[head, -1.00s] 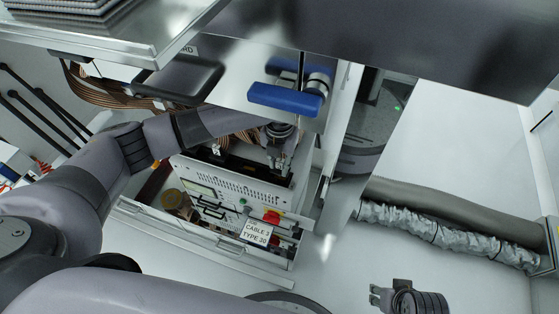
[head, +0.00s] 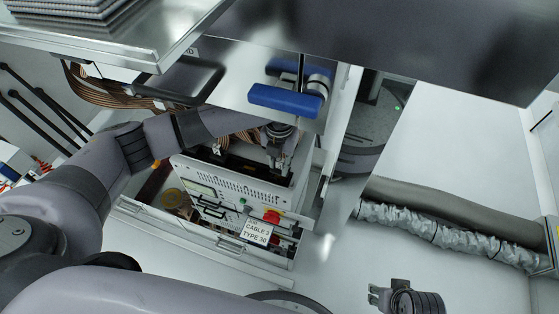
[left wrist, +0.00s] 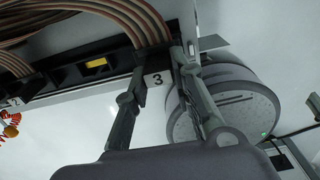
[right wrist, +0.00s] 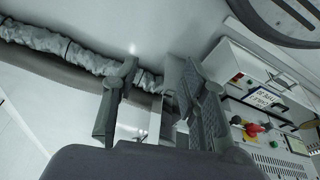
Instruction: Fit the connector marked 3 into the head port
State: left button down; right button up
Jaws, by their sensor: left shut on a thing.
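My left gripper (head: 280,163) reaches down at the right end of the dark slot (head: 243,165) in the top of a white unit. In the left wrist view its fingers (left wrist: 160,58) are shut on the connector marked 3 (left wrist: 157,79), which has a brown ribbon cable (left wrist: 146,22). The connector is beside a dark rail (left wrist: 70,76) with a yellow part. I cannot tell whether it is seated in a port; the fingers hide part of it. My right gripper (head: 373,296) is open and empty, low in the head view; its fingers (right wrist: 160,75) are apart in the right wrist view.
The white unit (head: 240,188) stands in an open drawer, with a label (head: 257,232) reading cable 3, type 30. A blue handle (head: 285,99) on a metal plate sits just above my left gripper. A foil-wrapped hose (head: 440,235) lies right. The pale floor between is clear.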

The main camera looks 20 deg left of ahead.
jog(key=shift+s+f, duration=0.2)
jog(key=shift+f, duration=0.65)
jog(key=shift+w+f, duration=0.1)
pick_arm(q)
jog(key=shift+p, duration=0.3)
pick_arm(e)
jog(key=shift+f, duration=0.35)
jog(key=shift+f, duration=0.25)
